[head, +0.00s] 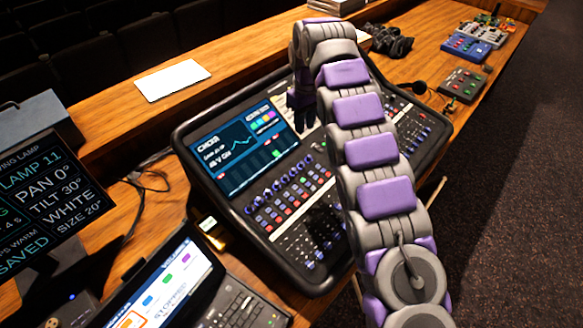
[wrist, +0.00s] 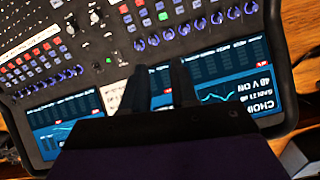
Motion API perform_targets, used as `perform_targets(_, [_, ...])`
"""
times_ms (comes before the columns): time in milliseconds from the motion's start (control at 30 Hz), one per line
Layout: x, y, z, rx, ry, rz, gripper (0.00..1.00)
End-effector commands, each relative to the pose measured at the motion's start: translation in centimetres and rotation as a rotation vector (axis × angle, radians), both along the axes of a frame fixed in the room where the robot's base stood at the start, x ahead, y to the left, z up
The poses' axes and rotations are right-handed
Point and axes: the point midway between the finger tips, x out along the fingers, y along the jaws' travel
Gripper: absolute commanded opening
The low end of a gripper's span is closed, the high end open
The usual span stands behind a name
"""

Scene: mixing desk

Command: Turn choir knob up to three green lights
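The mixing desk (head: 325,215) has a lit left screen (head: 240,150) reading CHOIR. A row of knobs (head: 285,184) with blue-violet lights runs below it. In the wrist view, upside down, the CHOIR screen (wrist: 235,92) is at right and a knob row (wrist: 195,26) lies beyond it. I cannot tell which knob is the choir knob or read its lights. My gripper (head: 300,118) hangs over the desk right of the CHOIR screen. In the wrist view my gripper (wrist: 158,80) shows two dark fingers apart, with nothing visible between them.
A laptop (head: 165,290) and a dark lamp display (head: 45,200) stand at left. A white sheet (head: 172,80) lies on the wooden ledge behind. Small pedal boxes (head: 463,85) and a black cable heap (head: 388,42) lie at right. My arm hides the desk's middle.

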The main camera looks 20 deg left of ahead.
Motion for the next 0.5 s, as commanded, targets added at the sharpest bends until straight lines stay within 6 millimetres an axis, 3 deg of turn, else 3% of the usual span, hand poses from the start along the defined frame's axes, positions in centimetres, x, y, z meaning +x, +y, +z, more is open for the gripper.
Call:
perform_targets(167, [-0.1,1.9,-1.2,0.017,0.002,0.051,0.28])
perform_targets(500, [-0.1,2.0,-4.0,0.020,0.002,0.058,0.28])
